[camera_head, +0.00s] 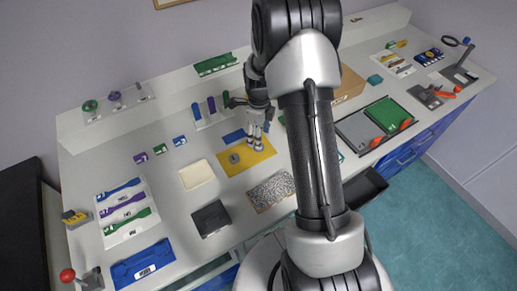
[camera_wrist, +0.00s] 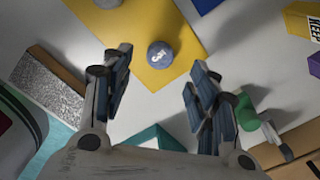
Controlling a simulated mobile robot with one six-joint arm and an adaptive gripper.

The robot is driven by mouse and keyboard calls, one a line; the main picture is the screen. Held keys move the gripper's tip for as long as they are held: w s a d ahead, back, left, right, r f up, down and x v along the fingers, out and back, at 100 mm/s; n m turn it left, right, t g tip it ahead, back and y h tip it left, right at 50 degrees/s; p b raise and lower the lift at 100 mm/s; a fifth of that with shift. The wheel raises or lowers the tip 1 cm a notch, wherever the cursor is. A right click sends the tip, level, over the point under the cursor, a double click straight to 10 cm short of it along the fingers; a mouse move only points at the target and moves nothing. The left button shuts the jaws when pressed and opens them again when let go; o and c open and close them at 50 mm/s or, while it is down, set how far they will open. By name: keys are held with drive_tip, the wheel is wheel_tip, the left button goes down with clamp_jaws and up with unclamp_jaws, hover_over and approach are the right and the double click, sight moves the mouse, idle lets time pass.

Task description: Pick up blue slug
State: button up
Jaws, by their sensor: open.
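A blue upright cylinder (camera_head: 196,111) stands in a rack beside purple and green ones. My gripper (camera_head: 258,146) is over the mat, to the right of the disc in the head view. In the wrist view my gripper (camera_wrist: 157,80) is open and empty, with the disc ahead, between the finger lines.
A speckled grey slab (camera_head: 271,191) and a dark box (camera_head: 211,219) lie nearer the front. A cream square (camera_head: 197,174) is left of the mat. A green upright piece (camera_wrist: 246,112) is close beside the right finger in the wrist view.

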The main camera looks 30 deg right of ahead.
wheel_tip(320, 180, down, 5)
drive_tip(key=shift+w+f+b, duration=0.1)
drive_tip(key=shift+f+b, duration=0.1)
drive_tip(key=shift+b, duration=0.7)
drive_tip(key=shift+c, duration=0.5)
drive_tip(key=c, duration=0.8)
